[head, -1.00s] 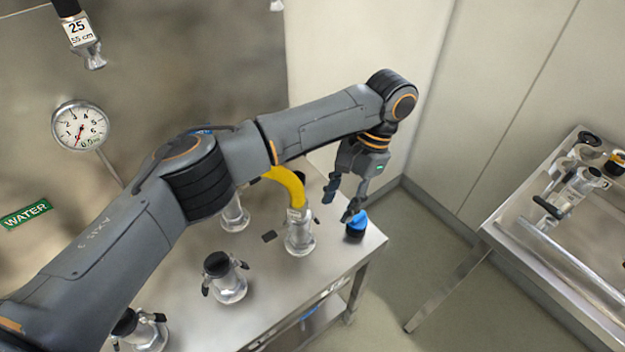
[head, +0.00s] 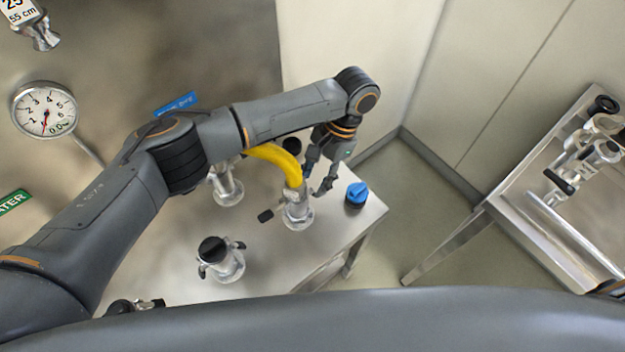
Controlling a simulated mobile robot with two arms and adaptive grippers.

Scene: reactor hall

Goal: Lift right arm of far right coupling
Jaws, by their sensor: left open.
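The far right coupling (head: 296,213) is a silver fitting on the steel table with a yellow hose (head: 284,161) curving into its top. Its left arm (head: 266,216) sticks out to the left with a black grip. Its right arm I cannot make out clearly. My left gripper (head: 317,183) is open and empty, pointing down just to the right of the hose end, close above the coupling's right side. Whether a finger touches the coupling I cannot tell.
A blue-capped part (head: 356,194) stands near the table's right corner, close to the gripper. A black-capped coupling (head: 221,262) stands front left, another silver coupling (head: 226,187) behind. A gauge (head: 44,110) is on the back panel. A second steel table (head: 515,215) stands at right.

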